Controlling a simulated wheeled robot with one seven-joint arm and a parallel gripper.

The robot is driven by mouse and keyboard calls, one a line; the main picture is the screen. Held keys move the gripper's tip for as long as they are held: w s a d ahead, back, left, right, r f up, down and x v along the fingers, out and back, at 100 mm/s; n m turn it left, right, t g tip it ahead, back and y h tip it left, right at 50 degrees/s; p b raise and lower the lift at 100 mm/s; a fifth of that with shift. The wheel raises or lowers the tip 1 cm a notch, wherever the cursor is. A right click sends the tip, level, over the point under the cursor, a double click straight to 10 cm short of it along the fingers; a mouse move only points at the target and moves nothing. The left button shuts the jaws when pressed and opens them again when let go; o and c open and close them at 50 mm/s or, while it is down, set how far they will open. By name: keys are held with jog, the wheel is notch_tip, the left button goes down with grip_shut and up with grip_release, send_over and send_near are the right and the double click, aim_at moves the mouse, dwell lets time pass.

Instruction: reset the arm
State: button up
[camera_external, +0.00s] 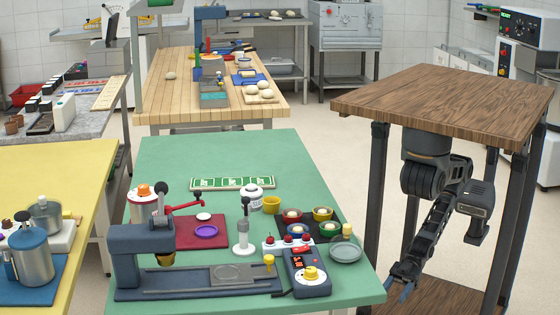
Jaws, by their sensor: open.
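My arm hangs beneath a dark wooden tabletop (450,100) at the right. It is bent, with its forearm slanting down and to the left. My gripper (399,288) is at the low end of the arm, with blue fingertips pointing down. It is open and I see nothing between its fingers. It is just right of the green table's front right corner and below that table's top, above a lower wooden shelf (450,290). I cannot tell how far the gripper is from the table edge.
The green table (320,190) holds a blue-grey press (140,255), a control box (306,273), a grey dish (345,250) near its right edge and several small bowls. Dark posts (375,200) stand around my arm. Open floor (340,135) lies behind.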

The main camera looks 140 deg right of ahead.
notch_tip(320, 180, up, 31)
jog(key=p, duration=3)
jog(key=shift+r, duration=0.15)
jog(key=shift+c, duration=0.4)
